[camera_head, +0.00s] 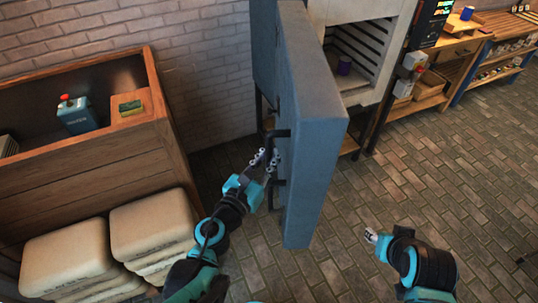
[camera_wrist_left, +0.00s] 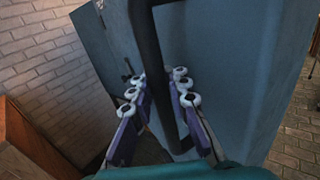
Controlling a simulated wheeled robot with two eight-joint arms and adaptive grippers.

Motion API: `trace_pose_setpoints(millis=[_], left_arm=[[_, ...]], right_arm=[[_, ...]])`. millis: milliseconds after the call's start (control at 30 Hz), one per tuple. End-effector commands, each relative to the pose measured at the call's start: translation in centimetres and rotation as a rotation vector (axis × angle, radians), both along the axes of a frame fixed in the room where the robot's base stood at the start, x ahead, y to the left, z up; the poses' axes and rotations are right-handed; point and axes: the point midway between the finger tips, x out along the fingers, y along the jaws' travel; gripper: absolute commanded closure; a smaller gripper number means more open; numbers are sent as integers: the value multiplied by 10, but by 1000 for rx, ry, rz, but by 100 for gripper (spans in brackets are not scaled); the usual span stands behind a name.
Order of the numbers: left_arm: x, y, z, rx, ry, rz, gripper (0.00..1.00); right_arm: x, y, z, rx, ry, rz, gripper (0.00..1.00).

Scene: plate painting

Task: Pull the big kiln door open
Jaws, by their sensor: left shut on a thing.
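The big kiln door (camera_head: 317,140), a thick blue-grey slab, stands swung open, with the kiln (camera_head: 365,12) visible behind it. Its dark bar handle (camera_wrist_left: 149,50) runs between the fingers of my left gripper (camera_wrist_left: 160,92) in the left wrist view. My left gripper (camera_head: 266,160) is shut on this handle at the door's left face in the head view. The fingers hide part of the bar. My right gripper (camera_head: 371,236) is low at the right, away from the door and over the floor; its finger opening is unclear.
A wooden bin (camera_head: 75,165) and stacked pale sacks (camera_head: 150,225) are at the left. A workbench (camera_head: 458,45) and shelves line the back right. Brick floor (camera_head: 430,165) is clear on the right.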

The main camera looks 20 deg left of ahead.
Motion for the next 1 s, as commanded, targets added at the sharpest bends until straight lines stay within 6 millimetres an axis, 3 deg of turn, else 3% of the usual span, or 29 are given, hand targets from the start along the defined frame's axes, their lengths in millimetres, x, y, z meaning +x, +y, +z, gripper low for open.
trace_pose_setpoints(millis=[200, 233, 300, 667, 1000], left_arm=[[-1, 0, 0, 0, 0, -2, 100], [-1, 0, 0, 0, 0, -2, 78], [-1, 0, 0, 0, 0, -1, 63], [0, 0, 1, 0, 0, 0, 63], [-1, 0, 27, 0, 0, 0, 63]], right_arm=[[0, 0, 0, 0, 0, 0, 60], [0, 0, 0, 0, 0, 0, 60], [0, 0, 0, 0, 0, 0, 60], [0, 0, 0, 0, 0, 0, 60], [0, 0, 0, 0, 0, 0, 60]])
